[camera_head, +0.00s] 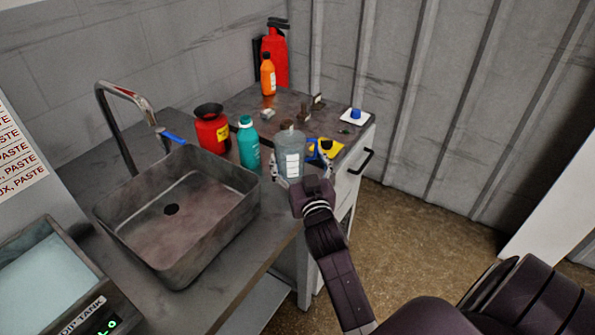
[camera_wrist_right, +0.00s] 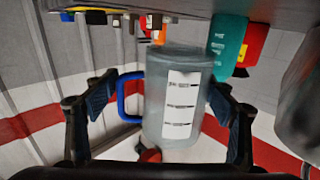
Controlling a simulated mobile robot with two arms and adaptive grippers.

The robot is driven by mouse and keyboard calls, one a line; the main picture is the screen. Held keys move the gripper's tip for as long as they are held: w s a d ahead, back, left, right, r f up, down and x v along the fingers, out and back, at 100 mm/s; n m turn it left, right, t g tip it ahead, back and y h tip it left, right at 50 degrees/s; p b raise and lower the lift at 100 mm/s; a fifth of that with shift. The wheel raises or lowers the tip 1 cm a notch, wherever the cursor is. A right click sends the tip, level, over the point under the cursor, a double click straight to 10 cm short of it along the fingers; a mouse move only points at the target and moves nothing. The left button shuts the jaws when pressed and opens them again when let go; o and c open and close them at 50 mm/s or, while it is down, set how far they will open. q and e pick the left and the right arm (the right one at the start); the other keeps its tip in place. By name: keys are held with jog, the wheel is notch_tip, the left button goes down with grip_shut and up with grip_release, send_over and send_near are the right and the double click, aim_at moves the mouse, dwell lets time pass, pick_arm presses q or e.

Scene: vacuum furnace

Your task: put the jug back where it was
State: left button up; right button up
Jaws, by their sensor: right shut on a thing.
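The jug (camera_head: 289,157) is a clear grey container with a white marked label, in front of the counter's bottles. My right gripper (camera_head: 300,177) reaches it from the front and is shut on it. In the right wrist view the jug (camera_wrist_right: 155,110) appears upside down between the two finger pads, with a blue handle (camera_wrist_right: 128,97) on its left side. Counter shows beyond its base in that view; I cannot tell for certain whether the base touches it. My left gripper is not in view.
A teal bottle (camera_head: 248,145) and a red container (camera_head: 212,130) stand left of the jug, by the sink (camera_head: 175,215). An orange bottle (camera_head: 267,75) and a red extinguisher (camera_head: 276,50) are behind. A yellow item (camera_head: 330,148) lies to the right.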

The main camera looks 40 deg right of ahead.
aim_at(298, 170)
jog(key=shift+f, duration=2.05)
jog(key=shift+f+b, duration=0.15)
jog(key=shift+b, duration=0.15)
jog(key=o, duration=1.3)
